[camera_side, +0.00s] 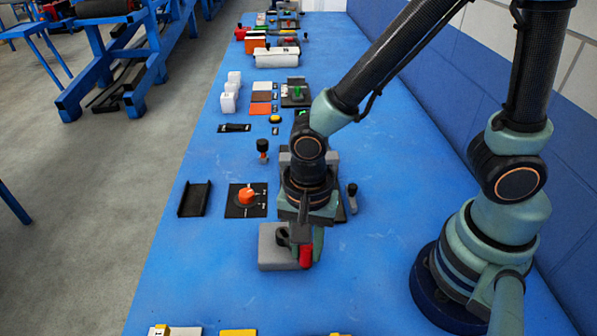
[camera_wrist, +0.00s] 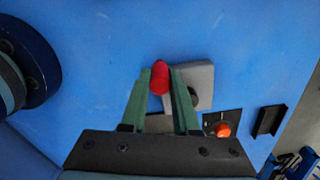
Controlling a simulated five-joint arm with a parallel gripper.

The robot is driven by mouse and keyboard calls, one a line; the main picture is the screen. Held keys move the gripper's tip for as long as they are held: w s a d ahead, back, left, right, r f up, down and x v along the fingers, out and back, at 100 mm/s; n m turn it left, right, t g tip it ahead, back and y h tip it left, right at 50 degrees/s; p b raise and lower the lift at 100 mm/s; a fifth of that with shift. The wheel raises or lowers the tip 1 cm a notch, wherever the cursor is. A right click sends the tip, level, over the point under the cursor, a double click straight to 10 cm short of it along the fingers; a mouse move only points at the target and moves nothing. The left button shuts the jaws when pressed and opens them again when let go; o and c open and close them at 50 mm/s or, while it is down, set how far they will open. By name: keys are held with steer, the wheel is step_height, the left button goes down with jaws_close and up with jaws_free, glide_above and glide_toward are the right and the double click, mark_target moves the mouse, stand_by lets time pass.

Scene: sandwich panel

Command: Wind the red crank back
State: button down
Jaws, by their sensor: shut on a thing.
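The red crank's handle (camera_side: 306,256) stands at the right side of a grey block (camera_side: 271,240) on the blue bench. In the wrist view the red handle (camera_wrist: 160,77) sits between the tips of my two green fingers. The grey block (camera_wrist: 203,77) lies just right of it there. My gripper (camera_side: 317,243) reaches down over the block and is shut on the red handle. It also shows in the wrist view (camera_wrist: 160,82). The crank's arm and pivot are mostly hidden by my gripper and fingers.
Left of my gripper is a black panel with an orange knob (camera_side: 247,195), and beyond it a black channel (camera_side: 194,199). A black-topped lever (camera_side: 262,148) stands farther back. Yellow and grey pieces (camera_side: 238,333) lie at the near edge. Bench right of the block is clear.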

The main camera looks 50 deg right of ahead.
steer(key=w+a+m, duration=0.5)
steer(key=w+m, duration=0.2)
steer(key=m, duration=0.7)
steer(key=shift+w+a, duration=0.2)
steer(key=shift+a, duration=0.15)
steer(key=shift+m, duration=0.3)
steer(key=c, duration=0.7)
jaws_free()
steer(key=shift+o, duration=0.2)
step_height(320, 180, up, 12)
